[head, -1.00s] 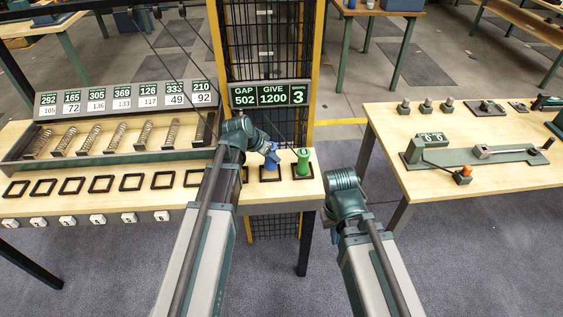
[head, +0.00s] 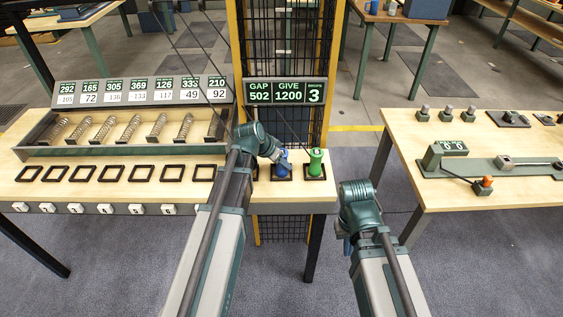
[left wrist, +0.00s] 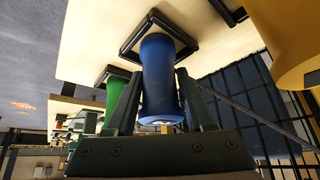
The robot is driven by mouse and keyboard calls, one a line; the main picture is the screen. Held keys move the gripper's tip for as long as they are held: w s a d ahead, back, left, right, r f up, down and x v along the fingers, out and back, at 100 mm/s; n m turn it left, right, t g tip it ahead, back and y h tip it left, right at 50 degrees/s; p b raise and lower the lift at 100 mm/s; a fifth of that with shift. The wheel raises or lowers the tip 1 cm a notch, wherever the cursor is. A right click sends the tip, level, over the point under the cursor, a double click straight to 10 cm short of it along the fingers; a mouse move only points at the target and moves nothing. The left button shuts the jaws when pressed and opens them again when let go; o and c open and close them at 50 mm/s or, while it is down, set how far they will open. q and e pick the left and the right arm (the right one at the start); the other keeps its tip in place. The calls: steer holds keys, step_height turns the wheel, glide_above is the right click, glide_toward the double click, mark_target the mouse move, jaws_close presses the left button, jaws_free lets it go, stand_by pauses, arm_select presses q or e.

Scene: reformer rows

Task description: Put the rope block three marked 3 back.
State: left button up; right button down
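A blue waisted block (head: 283,168) stands about upright at a black square frame (head: 283,179) on the left bench. In the left wrist view the blue block (left wrist: 158,80) has its base at the frame (left wrist: 140,52). The fingers of my left gripper (left wrist: 159,88) lie against both sides of its waist, with no clear gap. In the head view my left gripper (head: 275,156) is partly hidden at the block. I cannot read its mark. A green block (head: 315,162) stands in the frame to its right. My right gripper (head: 345,238) hangs over the floor, fingers unclear.
A yellow rounded thing (left wrist: 285,40) is close on the right in the left wrist view. A sign (head: 288,92) reading gap 502, give 1200 and 3 stands behind the blocks. A spring rack (head: 130,135) and empty frames are at left. Another bench (head: 480,190) stands at right.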

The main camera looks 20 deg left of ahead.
arm_select(q)
steer(key=o, duration=0.4)
steer(key=shift+c, duration=0.2)
steer(key=shift+r, duration=0.1)
steer(key=shift+r, duration=0.2)
steer(key=p+v, duration=1.1)
steer(key=v, duration=0.1)
steer(key=s+d+f+n+g+y, duration=0.1)
steer(key=s+d+g+y, duration=0.1)
steer(key=s+d, duration=0.6)
steer(key=s+d+f+n+g+y, duration=0.1)
steer(key=s+d+g, duration=0.3)
steer(key=s+d, duration=0.4)
steer(key=shift+s+d+f+y+b, duration=0.3)
steer(key=shift+s+f+y, duration=0.5)
steer(key=shift+s, duration=0.45)
